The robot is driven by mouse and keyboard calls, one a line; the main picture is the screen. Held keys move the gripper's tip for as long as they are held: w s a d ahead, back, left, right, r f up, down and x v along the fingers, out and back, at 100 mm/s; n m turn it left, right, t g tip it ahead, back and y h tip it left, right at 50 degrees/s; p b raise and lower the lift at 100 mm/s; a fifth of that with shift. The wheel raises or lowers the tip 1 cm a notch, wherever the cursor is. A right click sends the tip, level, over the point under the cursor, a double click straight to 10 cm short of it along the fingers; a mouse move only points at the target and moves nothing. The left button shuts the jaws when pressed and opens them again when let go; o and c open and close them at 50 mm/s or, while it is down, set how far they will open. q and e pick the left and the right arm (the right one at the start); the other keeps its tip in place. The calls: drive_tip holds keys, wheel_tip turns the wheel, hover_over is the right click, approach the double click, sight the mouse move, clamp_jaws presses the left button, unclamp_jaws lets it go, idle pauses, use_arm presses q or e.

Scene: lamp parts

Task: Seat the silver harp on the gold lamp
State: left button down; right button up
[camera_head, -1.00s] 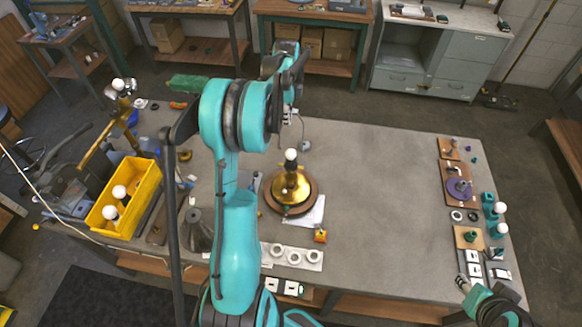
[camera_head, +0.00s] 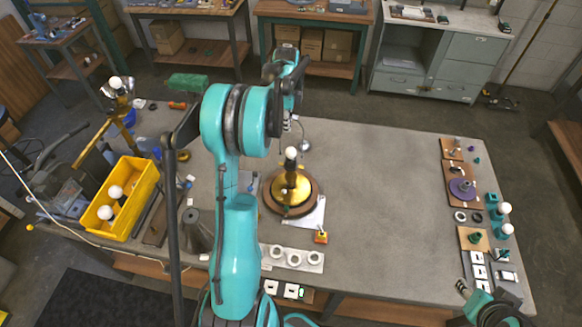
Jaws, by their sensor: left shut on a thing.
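The gold lamp (camera_head: 290,186) stands upright on a round wooden base near the middle of the table, with a white bulb (camera_head: 291,153) on top. My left gripper (camera_head: 289,122) is above and just behind the lamp, shut on a thin silver wire piece, which looks like the silver harp (camera_head: 301,127). The harp hangs near the bulb, and I cannot tell whether it touches the lamp. My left arm hides part of the grip. My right gripper (camera_head: 463,287) is at the lower right, small and partly cut off, far from the lamp.
A yellow bin (camera_head: 122,205) with white bulbs stands at the left. A white tray with rings (camera_head: 292,258) lies in front of the lamp. Several small parts and bulbs line the right edge. The table (camera_head: 390,200) right of the lamp is clear.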

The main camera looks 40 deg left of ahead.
use_arm(q)
drive_tip(key=shift+f+b, duration=1.5)
drive_tip(key=shift+f, duration=0.2)
drive_tip(key=shift+f+b, duration=0.6)
drive_tip(key=shift+f, duration=0.15)
drive_tip(key=shift+f+b, duration=0.45)
drive_tip(key=shift+b, duration=0.15)
idle(1.5)
drive_tip(key=c, duration=1.4)
unclamp_jaws()
